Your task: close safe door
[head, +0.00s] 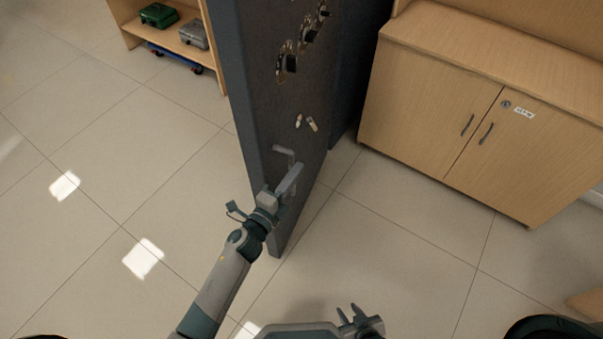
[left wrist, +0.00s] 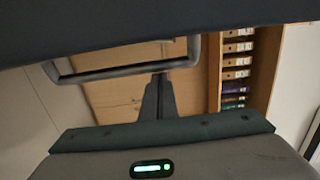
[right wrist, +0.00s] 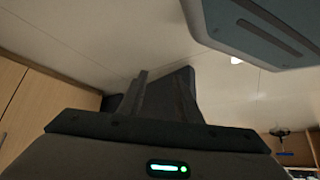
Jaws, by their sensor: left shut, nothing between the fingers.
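The safe door (head: 262,115) is a thick dark grey slab standing open across the middle of the head view. Its face carries bolt-like fittings, small keys and a grey bar handle (head: 284,150). In the left wrist view the handle (left wrist: 120,70) is a bar loop below the door's dark surface (left wrist: 120,28). My left gripper (left wrist: 159,78) is shut and empty, its fingertips at the handle's bar; whether they touch it I cannot tell. My right gripper (right wrist: 160,80) is open and empty; it also shows low in the head view (head: 347,312), away from the door.
A wooden cabinet (head: 430,110) with two doors stands right of the safe door. A wooden shelf (head: 185,42) with a green box (head: 158,14) and a grey box (head: 194,34) is at the back left. The tiled floor (head: 110,150) left of the door is clear.

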